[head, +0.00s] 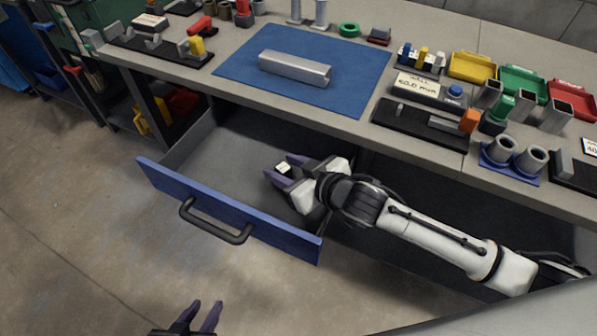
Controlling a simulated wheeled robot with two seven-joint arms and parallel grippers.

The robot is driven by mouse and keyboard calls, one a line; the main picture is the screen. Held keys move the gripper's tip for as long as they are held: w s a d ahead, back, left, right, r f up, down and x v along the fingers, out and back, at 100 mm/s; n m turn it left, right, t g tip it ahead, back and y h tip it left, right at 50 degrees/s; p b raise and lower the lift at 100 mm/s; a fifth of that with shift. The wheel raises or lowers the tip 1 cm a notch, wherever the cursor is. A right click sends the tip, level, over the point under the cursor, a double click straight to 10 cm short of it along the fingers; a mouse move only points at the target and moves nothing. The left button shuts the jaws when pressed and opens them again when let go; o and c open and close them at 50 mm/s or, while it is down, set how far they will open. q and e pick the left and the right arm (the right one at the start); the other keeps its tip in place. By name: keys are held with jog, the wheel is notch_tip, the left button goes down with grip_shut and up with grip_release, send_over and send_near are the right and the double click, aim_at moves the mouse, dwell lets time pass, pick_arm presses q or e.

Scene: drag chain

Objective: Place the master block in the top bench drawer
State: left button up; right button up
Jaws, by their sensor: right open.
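The top bench drawer (220,212) is pulled open, with a blue front, a dark handle and a grey inside. A small pale block (284,168), which looks like the master block, shows between the fingertips of my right gripper (281,172). That gripper is open and reaches over the drawer's inside from the right. I cannot tell whether the block rests on the drawer floor or touches a finger. My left gripper (202,314) is at the bottom edge, in front of the drawer, with its fingers apart and nothing between them.
A blue mat (345,85) with a metal channel piece (295,69) lies on the bench above the drawer. A gauge display box (430,88), yellow, green and red trays and several small parts crowd the bench's right side. The floor left of the drawer is clear.

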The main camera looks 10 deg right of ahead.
jog(key=v, duration=1.1)
jog(key=shift+s+d+p, duration=0.25)
jog(key=shift+s+p, duration=0.05)
jog(key=shift+p, duration=0.1)
dwell(0.6)
